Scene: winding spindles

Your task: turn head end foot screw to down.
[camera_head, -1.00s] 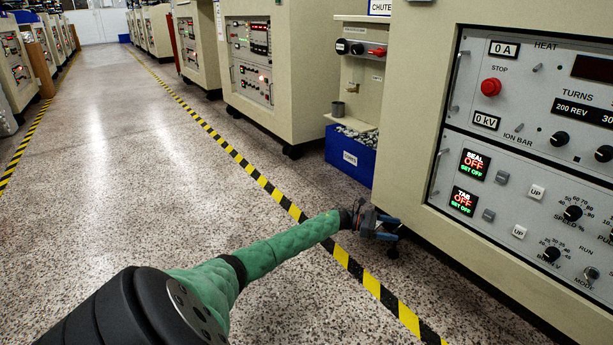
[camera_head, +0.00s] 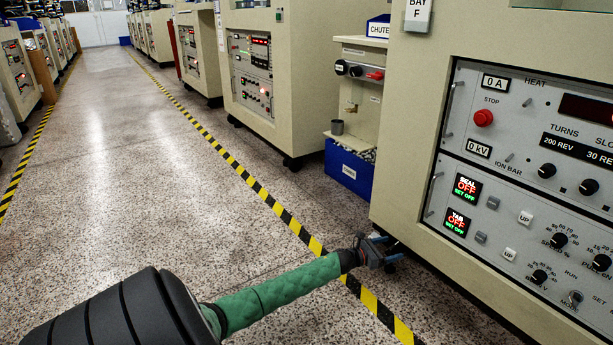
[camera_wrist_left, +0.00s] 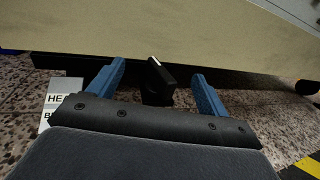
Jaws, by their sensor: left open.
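My left gripper (camera_head: 390,249) is low by the floor at the near bottom corner of the cream machine cabinet (camera_head: 405,150). In the left wrist view its two blue fingers (camera_wrist_left: 153,88) are open. A black flat-bladed knob (camera_wrist_left: 160,78), which looks like the foot screw, stands between the fingers under the cabinet's bottom edge. There is a gap on each side of it, and neither finger visibly touches it. Its lower part is hidden behind the gripper body. In the head view the gripper hides the knob. My right gripper is in neither view.
A white label (camera_wrist_left: 60,100) starting "HEA" shows left of the gripper, partly cut off. A blue bin (camera_head: 348,172) stands beyond the cabinet. Yellow-black floor tape (camera_head: 285,218) runs under my left arm. The aisle floor (camera_head: 130,190) to the left is clear.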

